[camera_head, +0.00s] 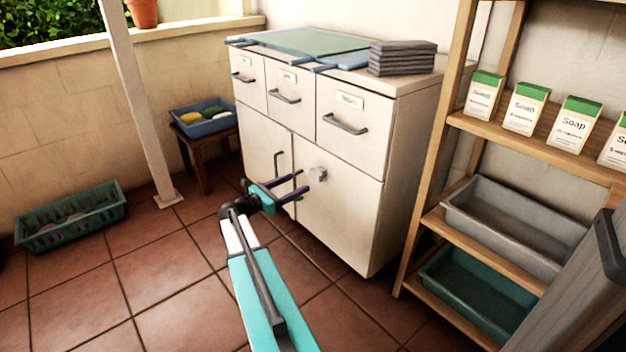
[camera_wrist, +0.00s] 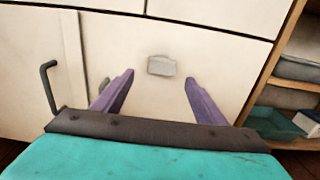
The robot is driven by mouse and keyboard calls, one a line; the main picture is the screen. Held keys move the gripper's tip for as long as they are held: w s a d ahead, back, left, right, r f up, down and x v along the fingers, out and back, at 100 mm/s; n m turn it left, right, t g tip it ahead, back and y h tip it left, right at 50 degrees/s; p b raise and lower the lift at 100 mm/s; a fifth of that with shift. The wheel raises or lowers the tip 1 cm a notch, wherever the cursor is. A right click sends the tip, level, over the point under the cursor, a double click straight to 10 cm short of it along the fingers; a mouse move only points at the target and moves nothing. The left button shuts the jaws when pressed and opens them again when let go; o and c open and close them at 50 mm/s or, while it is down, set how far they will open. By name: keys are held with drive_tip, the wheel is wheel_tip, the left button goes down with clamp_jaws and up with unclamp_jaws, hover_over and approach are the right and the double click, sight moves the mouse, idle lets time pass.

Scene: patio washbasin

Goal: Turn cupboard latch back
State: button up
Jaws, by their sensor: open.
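The cupboard latch (camera_head: 318,174) is a small pale grey block on the right-hand lower door (camera_head: 340,215) of a cream cabinet. In the wrist view the latch (camera_wrist: 161,66) sits ahead of my gripper, between the lines of the two fingers and beyond their tips. My gripper (camera_head: 303,184) has purple fingers, spread apart with nothing between them; they also show in the wrist view (camera_wrist: 158,80). The fingers point at the door and the latch. I cannot tell how far the tips are from the door. Both lower doors look closed.
A dark bar handle (camera_wrist: 49,88) is on the left lower door. Three drawers with handles (camera_head: 345,124) are above. A wooden shelf (camera_head: 437,217) with soap boxes (camera_head: 525,108) and bins stands close on the right. A teal basket (camera_head: 70,215) is on the tiled floor at left.

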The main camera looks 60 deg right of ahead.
sight(313, 175)
drive_tip(key=b+x, duration=0.3)
drive_tip(key=x, duration=0.5)
drive_tip(key=shift+d+f, duration=0.15)
drive_tip(key=shift+d, duration=0.1)
drive_tip(key=shift+x, duration=0.85)
drive_tip(key=shift+s, duration=0.1)
drive_tip(key=shift+c, duration=0.2)
